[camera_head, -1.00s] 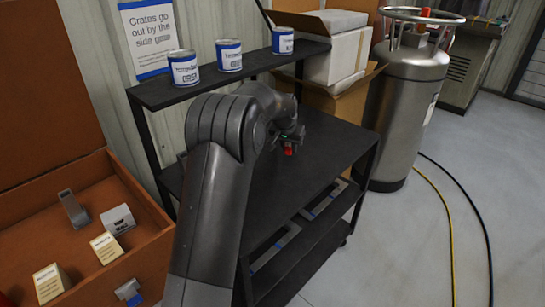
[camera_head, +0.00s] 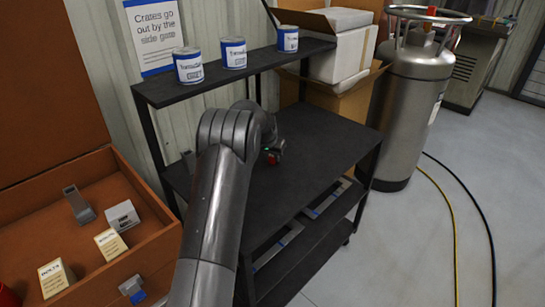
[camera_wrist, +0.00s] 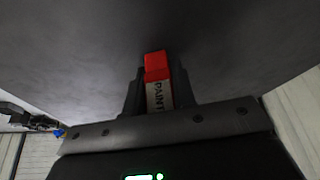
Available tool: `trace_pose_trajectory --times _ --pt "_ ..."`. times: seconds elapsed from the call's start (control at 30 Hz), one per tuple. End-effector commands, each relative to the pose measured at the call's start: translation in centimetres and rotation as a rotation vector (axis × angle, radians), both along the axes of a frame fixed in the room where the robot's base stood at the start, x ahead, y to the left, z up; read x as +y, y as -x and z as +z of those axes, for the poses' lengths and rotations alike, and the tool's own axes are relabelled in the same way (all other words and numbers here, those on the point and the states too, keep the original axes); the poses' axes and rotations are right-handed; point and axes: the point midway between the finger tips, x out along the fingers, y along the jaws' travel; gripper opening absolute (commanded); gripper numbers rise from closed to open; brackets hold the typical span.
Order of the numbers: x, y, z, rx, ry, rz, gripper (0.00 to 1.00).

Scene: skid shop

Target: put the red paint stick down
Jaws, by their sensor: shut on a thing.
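The red paint stick has a red end (camera_wrist: 155,62) and a pale label reading "PAINT" in the wrist view. My gripper (camera_wrist: 156,88) is shut on it, one finger on each side. A dark grey surface fills most of the wrist view beyond the stick. I cannot tell whether the stick touches the cart top.
Several paint cans (camera_head: 188,66) stand on the cart's upper shelf (camera_head: 215,85). An orange-brown crate (camera_head: 145,245) with boxes is at left. A metal tank (camera_head: 405,105) and cardboard box (camera_head: 345,98) stand behind the cart. The cart top's right part is clear. Hoses (camera_head: 455,215) lie on the floor.

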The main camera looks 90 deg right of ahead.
Motion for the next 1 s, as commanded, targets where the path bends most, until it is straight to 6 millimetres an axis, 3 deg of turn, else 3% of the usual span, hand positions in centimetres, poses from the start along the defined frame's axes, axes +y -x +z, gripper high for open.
trace_pose_trajectory --times 0.23,0.27,0.5,0.77,1.0 --pt "0.0 0.0 -0.4 0.0 -0.001 0.0 0.02" --pt "0.0 0.0 -0.3 0.0 -0.001 0.0 0.27" --pt "0.0 0.0 -0.3 0.0 -0.001 0.0 0.46" --pt "0.0 0.0 -0.1 0.0 0.0 0.0 0.46" --pt "0.9 -0.4 2.5 0.0 0.002 0.0 0.46"
